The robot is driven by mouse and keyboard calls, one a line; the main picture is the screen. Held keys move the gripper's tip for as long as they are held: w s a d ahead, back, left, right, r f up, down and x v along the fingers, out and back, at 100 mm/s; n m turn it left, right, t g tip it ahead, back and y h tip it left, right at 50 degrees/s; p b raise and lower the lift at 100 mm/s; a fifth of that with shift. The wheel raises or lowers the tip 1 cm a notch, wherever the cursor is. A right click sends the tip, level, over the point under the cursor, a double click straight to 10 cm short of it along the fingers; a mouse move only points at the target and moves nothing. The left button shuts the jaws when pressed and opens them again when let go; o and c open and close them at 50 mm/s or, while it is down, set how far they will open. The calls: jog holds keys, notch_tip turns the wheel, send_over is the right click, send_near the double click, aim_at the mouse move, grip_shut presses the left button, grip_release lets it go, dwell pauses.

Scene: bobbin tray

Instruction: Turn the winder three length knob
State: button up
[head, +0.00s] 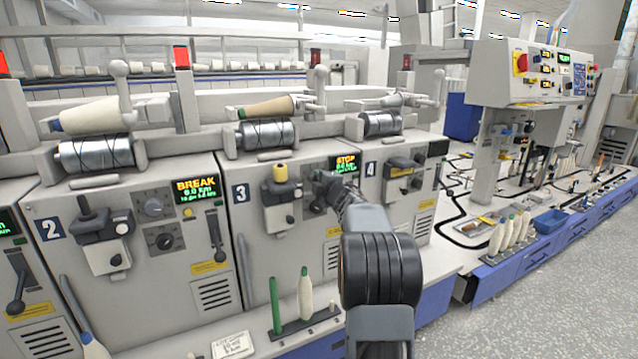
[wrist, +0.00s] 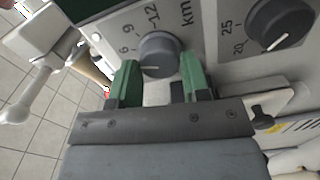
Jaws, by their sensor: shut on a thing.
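Winder three, marked 3 (head: 241,193), stands in the middle of the head view. Its display (head: 346,164) shows orange STOP over green text. My gripper (head: 322,187) is at its front panel, below the display, and hides most of the knobs there. In the wrist view, the grey round length knob (wrist: 158,50) has a scale with 6, 9, 12 and km. The green fingers of my gripper (wrist: 158,70) stand on either side of it, shut on it. The knob's white pointer mark is toward the fingers.
A second knob (wrist: 275,22) with marks 20 and 25 sits close by on the panel. A yellow-topped unit (head: 281,195) juts out left of my gripper. Green and cream bobbins (head: 305,295) stand on the ledge below. Winder two shows BREAK (head: 196,190).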

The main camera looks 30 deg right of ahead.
jog(key=o, duration=0.9)
jog(key=s, duration=0.4)
jog(key=s+a+p, duration=0.1)
jog(key=s, duration=0.4)
jog(key=s+a, duration=0.1)
jog(key=s, duration=0.3)
jog(key=shift+s, duration=0.35)
jog(key=shift+r, duration=0.1)
